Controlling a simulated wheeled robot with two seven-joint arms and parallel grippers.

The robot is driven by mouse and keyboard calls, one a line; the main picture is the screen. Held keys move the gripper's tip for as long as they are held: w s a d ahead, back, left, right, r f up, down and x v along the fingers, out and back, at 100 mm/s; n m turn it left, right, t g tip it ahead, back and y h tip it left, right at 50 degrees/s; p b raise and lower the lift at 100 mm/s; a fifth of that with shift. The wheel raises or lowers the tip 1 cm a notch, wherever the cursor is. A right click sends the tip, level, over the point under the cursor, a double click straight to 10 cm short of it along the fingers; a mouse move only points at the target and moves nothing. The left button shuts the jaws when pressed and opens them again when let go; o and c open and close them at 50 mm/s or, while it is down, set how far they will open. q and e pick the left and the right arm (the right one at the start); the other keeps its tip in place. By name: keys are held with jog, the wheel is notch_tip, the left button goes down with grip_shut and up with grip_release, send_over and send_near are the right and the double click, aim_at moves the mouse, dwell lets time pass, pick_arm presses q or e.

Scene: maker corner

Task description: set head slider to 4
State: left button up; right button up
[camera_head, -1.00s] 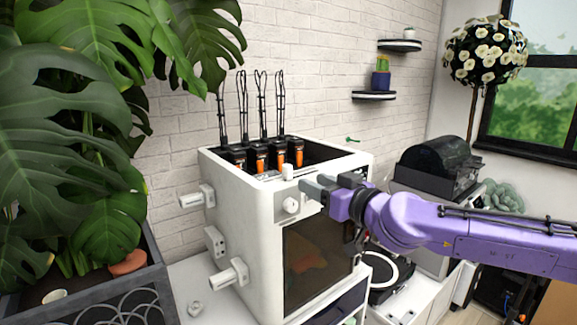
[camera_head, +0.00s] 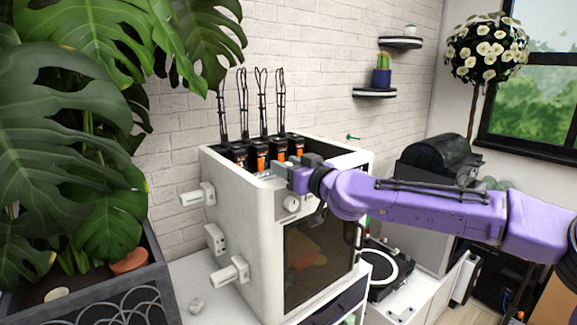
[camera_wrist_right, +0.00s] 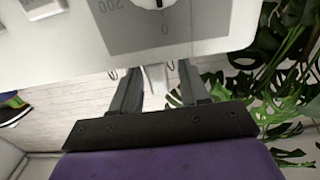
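The white printer-like machine (camera_head: 243,215) stands on the white cabinet, with several black-and-orange heads (camera_head: 257,157) in its open top. My right gripper (camera_head: 281,167) is at the machine's top front edge, above the round front knob (camera_head: 291,203). In the right wrist view a small white piece (camera_wrist_right: 155,78), likely the slider's handle, lies between the two grey fingers of my right gripper (camera_wrist_right: 158,88). The fingers are apart, with gaps beside the piece. In the head view the gripper covers the handle. No slider marks are readable. My left gripper is out of view.
White fittings (camera_head: 231,270) stick out of the machine's left side. A planter (camera_head: 105,280) with large leaves stands at left. A black-lidded device (camera_head: 438,160) stands at right behind my arm. A dial plate marked 200 and 0 (camera_wrist_right: 160,28) shows in the wrist view.

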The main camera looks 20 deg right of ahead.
grip_shut()
jog(key=w+d, duration=0.1)
jog(key=d, duration=0.2)
jog(key=w+d, duration=0.1)
jog(key=d, duration=0.2)
jog(key=w+d+b, duration=0.1)
jog(key=d, duration=0.2)
jog(key=shift+a+r, duration=0.15)
jog(key=shift+r, duration=0.05)
jog(key=shift+o, duration=0.3)
grip_release()
jog(key=shift+f, duration=0.1)
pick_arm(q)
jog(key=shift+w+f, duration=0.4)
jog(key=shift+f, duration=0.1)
pick_arm(e)
jog(key=shift+d, duration=0.25)
